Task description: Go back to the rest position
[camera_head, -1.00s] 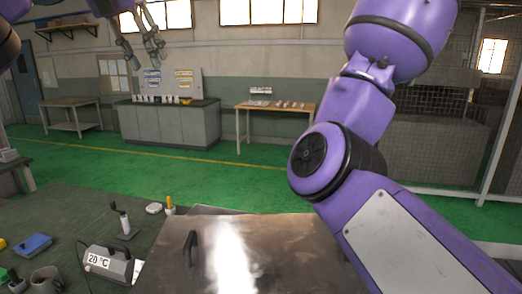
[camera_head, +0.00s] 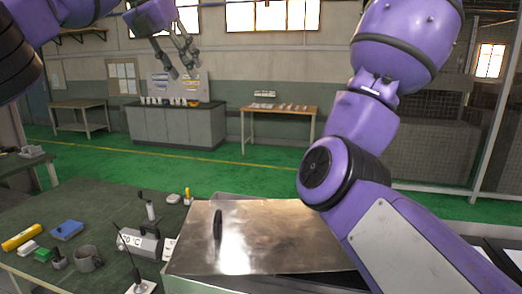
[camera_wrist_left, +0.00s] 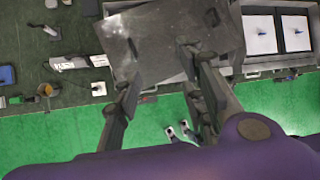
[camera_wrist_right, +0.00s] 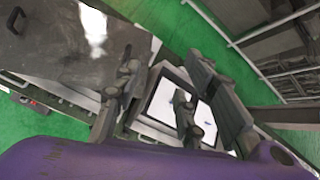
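My left gripper (camera_head: 182,62) hangs in the air at the upper left of the head view, its fingers spread. The left wrist view shows the same fingers (camera_wrist_left: 158,66) apart and empty above the bench edge. My right gripper is outside the head view. In the right wrist view its fingers (camera_wrist_right: 162,65) are apart with nothing between them, over the bench right of the metal lid. The metal lid (camera_head: 290,235), with a black handle (camera_head: 218,230), lies over the box on the bench. It also shows in the left wrist view (camera_wrist_left: 155,45) and right wrist view (camera_wrist_right: 60,40).
The green bench (camera_head: 105,210) holds a grey temperature display (camera_head: 140,242), a mug (camera_head: 87,258), a blue block (camera_head: 67,230), a yellow cylinder (camera_head: 22,237) and small tools. Framed panels (camera_wrist_left: 260,33) lie right of the lid. Open green floor (camera_head: 215,170) lies beyond the bench.

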